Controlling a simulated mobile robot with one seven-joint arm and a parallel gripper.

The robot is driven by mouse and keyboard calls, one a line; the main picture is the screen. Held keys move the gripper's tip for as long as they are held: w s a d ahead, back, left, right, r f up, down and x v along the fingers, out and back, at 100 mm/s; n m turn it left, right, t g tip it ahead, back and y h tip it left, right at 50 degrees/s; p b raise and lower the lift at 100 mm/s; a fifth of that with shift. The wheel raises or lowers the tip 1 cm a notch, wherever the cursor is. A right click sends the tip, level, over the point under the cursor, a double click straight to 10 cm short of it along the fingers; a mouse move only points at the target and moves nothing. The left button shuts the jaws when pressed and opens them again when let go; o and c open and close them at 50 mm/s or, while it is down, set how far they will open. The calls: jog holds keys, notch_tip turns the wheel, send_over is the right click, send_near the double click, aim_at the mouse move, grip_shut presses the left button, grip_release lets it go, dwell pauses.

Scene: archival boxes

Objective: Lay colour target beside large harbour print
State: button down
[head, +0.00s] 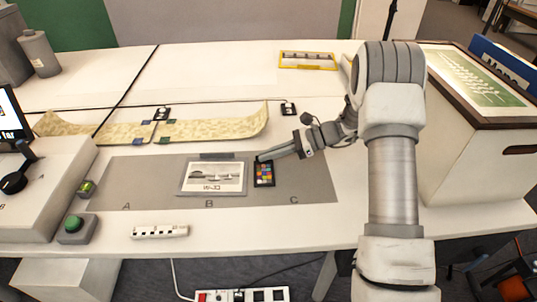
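The large harbour print (213,184) lies flat on the grey mat, above the letter B. It is a pale sheet with a dark picture and writing at its lower edge. The colour target (264,176), a small dark card with coloured patches, lies on the mat just right of the print, with a narrow gap between them. My gripper (261,158) reaches in from the right, its tip at the top edge of the colour target. I cannot tell whether it touches or grips the card, or how its fingers are set.
The grey mat (310,183) is bare around C. A white scale bar (159,232) lies at the front. A curled patterned strip (215,125) lies behind. A framed green print (480,80) rests on a white box (490,155) at right. A yellow frame (308,60) lies at the back.

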jog(key=c, duration=1.1)
grip_release()
jog(key=shift+f, duration=0.1)
jog(key=shift+r, duration=0.25)
jog(key=p+v, duration=0.2)
jog(key=v, duration=0.9)
jog(key=shift+d, duration=0.3)
jog(key=shift+d+r+p, duration=0.1)
jog(key=shift+r+p, duration=0.05)
jog(key=shift+p, duration=0.15)
jog(key=s+a+r+n+h, duration=0.4)
jog(key=s+r+n+h, duration=0.3)
jog(key=s+r, duration=0.55)
jog(key=s+d+r+n+t+h, duration=0.1)
jog(key=s+r+n+t+h, duration=0.1)
jog(key=s, duration=0.3)
jog(key=s+d+r+n+t+h, duration=0.1)
jog(key=s+r+n+h, duration=0.1)
jog(key=s+n, duration=0.3)
jog(key=s+d+r+n+t+h, duration=0.1)
jog(key=s+n+t+h, duration=0.1)
jog(key=s+n, duration=0.2)
jog(key=shift+s+d+r+t, duration=0.15)
jog(key=shift+s+d+r, duration=0.05)
jog(key=shift+s, duration=0.25)
jog(key=shift+s+d+r+t, duration=0.15)
jog(key=shift+s+d+r, duration=0.05)
jog(key=shift+s, duration=0.2)
